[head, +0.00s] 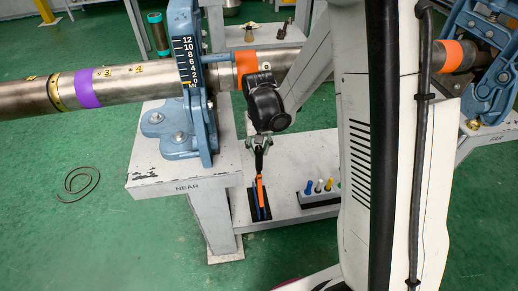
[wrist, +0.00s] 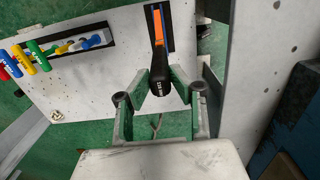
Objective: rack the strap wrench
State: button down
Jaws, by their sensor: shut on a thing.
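My gripper (head: 259,146) is shut on the black handle of a black-and-orange tool, which I take as the strap wrench (head: 260,190). In the wrist view my gripper's fingertips (wrist: 163,84) close on both sides of the strap wrench's handle (wrist: 157,55). In the head view it hangs roughly upright, its orange part pointing down over a narrow black holder (head: 262,214) on the low white shelf. In the wrist view its orange part overlaps the black holder (wrist: 148,18). I cannot tell whether the wrench touches the holder or sits in it.
A block of coloured-handled tools (head: 318,190) stands right of the holder; the handles (wrist: 25,58) show in the wrist view. A blue vise (head: 187,130) on a white bench (head: 145,178) clamps a steel pipe (head: 130,82) above. The bench leg stands close left of the holder.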

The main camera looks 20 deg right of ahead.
aim_at(259, 164)
jog(key=shift+f, duration=0.3)
dwell(0.4)
jog(key=shift+f+b, duration=0.5)
jog(key=shift+b, duration=0.15)
jog(key=shift+f+b, duration=2.8)
jog(key=shift+f, duration=0.4)
dwell(3.5)
